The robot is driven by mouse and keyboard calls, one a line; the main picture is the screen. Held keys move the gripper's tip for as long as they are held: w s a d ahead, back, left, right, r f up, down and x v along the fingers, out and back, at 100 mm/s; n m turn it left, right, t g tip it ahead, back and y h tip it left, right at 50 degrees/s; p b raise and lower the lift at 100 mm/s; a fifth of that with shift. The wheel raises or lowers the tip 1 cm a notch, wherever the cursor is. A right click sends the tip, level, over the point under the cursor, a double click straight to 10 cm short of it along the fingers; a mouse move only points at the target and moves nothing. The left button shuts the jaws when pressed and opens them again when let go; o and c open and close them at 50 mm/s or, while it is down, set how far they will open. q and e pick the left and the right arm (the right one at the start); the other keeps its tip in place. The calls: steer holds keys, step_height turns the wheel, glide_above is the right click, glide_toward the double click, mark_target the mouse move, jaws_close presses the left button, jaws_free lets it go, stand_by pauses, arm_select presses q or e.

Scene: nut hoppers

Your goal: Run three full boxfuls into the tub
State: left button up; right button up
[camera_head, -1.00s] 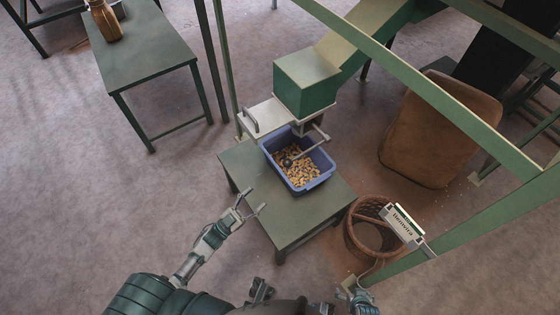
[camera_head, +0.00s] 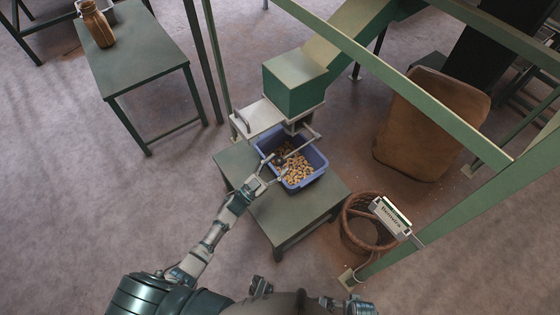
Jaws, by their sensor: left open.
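The blue tub (camera_head: 318,160) stands on a low green table (camera_head: 280,222) under the chute outlet, with a layer of tan nuts (camera_head: 294,168) inside. Above it is a green box (camera_head: 297,88) at the chute's lower end, with a pale metal slide plate (camera_head: 258,117) and handle on its left. A metal bar (camera_head: 303,146) with a dark round knob reaches out under the box and over the tub. My left gripper (camera_head: 268,170) is open and empty at the tub's left rim, close to the knob; contact is unclear. My right gripper does not show clearly.
A wicker basket (camera_head: 349,226) stands right of the low table, beside a labelled box (camera_head: 391,217) on the green frame. A brown sack (camera_head: 430,130) stands further right. A side table (camera_head: 140,65) with a brown jar (camera_head: 97,24) is upper left. Floor at left is clear.

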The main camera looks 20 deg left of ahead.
arm_select(q)
steer(key=shift+x, duration=1.05)
steer(key=shift+a, duration=0.4)
steer(key=shift+c, duration=0.2)
steer(key=c, duration=0.8)
steer(key=shift+s+d, duration=0.1)
jaws_close()
steer(key=shift+d+r, duration=0.1)
steer(key=shift+d, duration=0.05)
steer(key=shift+r, duration=0.15)
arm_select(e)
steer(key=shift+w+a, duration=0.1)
